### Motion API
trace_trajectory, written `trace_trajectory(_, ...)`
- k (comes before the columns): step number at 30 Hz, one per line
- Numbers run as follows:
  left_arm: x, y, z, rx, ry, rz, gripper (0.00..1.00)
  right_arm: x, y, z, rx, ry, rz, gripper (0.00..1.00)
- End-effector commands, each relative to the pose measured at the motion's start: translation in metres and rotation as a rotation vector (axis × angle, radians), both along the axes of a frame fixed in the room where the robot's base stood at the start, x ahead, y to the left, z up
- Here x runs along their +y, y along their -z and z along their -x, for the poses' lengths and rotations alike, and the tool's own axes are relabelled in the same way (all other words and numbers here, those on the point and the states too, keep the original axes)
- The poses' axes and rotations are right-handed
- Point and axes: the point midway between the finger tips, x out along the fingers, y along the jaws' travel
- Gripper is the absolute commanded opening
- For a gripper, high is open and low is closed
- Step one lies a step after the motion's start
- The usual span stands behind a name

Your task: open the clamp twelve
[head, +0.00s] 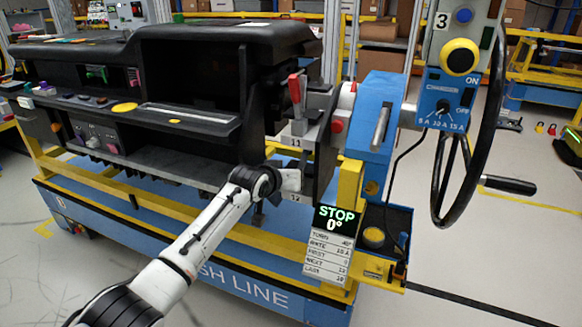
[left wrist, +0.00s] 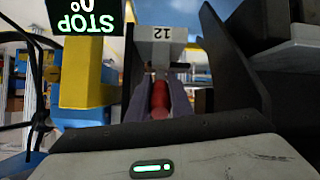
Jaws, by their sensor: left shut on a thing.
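My left gripper (head: 290,182) reaches in below the dashboard module's right end, beside the tag marked 12. In the left wrist view, its two grey fingers are shut around the red handle of clamp twelve (left wrist: 160,98). The white tag 12 (left wrist: 165,34) shows upside down just beyond the handle. In the head view, my gripper hides the handle, and the clamp's position is hard to tell. My right gripper is in neither view.
Above is clamp eleven's upright red handle (head: 295,88). A STOP 0° display (head: 335,218) hangs right of my gripper, in front of a yellow post (head: 348,185). A blue wheel unit (head: 375,125) and black handwheel (head: 488,110) stand to the right. A yellow rail (head: 240,225) runs below.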

Motion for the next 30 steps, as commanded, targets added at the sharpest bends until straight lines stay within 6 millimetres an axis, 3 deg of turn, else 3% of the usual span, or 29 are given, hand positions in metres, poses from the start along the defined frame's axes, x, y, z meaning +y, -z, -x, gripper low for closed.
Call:
trace_trajectory(7, -0.0016, -0.0043, -0.0014, 0.082, 0.001, -0.027, 0.00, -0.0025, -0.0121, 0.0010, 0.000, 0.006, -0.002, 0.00)
trace_trajectory(24, -0.0019, -0.0030, -0.0020, 0.108, 0.002, -0.034, 0.00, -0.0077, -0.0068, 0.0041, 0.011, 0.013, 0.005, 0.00)
trace_trajectory(25, -0.0018, -0.0030, -0.0020, 0.108, 0.002, -0.034, 0.24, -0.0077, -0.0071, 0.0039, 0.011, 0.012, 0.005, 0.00)
trace_trajectory(27, -0.0018, -0.0031, -0.0021, 0.108, 0.002, -0.034, 0.36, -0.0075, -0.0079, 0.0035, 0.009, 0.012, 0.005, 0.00)
trace_trajectory(30, -0.0015, -0.0036, -0.0023, 0.106, 0.001, -0.034, 0.38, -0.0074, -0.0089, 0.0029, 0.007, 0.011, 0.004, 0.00)
